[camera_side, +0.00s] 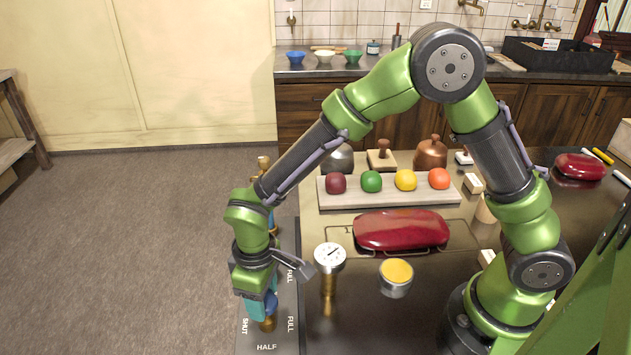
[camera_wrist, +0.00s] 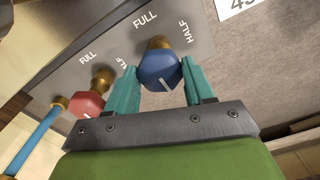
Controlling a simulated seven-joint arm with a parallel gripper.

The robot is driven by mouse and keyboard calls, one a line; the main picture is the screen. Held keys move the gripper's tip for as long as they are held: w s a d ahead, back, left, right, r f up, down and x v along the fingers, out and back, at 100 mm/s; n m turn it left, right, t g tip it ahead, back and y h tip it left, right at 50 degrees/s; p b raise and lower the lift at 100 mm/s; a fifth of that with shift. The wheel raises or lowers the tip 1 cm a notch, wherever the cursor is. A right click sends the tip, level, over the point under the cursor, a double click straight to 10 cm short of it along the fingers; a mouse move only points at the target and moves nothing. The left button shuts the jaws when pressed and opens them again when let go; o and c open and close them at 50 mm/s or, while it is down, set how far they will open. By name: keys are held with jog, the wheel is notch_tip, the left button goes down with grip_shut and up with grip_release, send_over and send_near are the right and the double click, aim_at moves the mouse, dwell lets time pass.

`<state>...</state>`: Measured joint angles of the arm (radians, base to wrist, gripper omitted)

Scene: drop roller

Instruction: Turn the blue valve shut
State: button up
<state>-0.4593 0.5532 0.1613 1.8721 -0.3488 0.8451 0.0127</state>
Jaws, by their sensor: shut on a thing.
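The blue valve (camera_wrist: 159,68) is a faceted knob on a brass stem, standing on a grey plate (camera_wrist: 65,77). Its white pointer line faces down and slightly right in the wrist view, away from the FULL label and below the HALF label. My gripper (camera_wrist: 160,74) has its two teal fingers on either side of the knob, shut on it. In the side view my gripper (camera_side: 258,304) points down over the plate, and brass shows under it. The SHUT label shows there, left of the stem; in the wrist view it is hidden.
A red valve (camera_wrist: 87,103) stands close beside the blue one, with a blue bar (camera_wrist: 38,140) further left. On the table, a dial gauge (camera_side: 329,257) and a yellow-topped tin (camera_side: 397,275) stand right of my gripper. Open floor lies left.

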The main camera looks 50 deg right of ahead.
jog(key=shift+m, duration=0.5)
jog(key=o, duration=1)
jog(key=shift+o, duration=0.2)
notch_tip(320, 180, up, 17)
jog(key=s+d+r+m+t+y, duration=0.1)
jog(key=s+d+r+m+t, duration=0.1)
jog(key=d, duration=0.7)
jog(key=s+d+r+m+t+y, duration=0.1)
jog(key=s+d+r+m+t, duration=0.2)
jog(key=s+d+m+t, duration=0.2)
jog(key=s+d+m, duration=0.1)
jog(key=s+d, duration=0.2)
jog(key=d, duration=0.2)
jog(key=shift+s+d+r, duration=0.15)
jog(key=shift+s+d, duration=0.15)
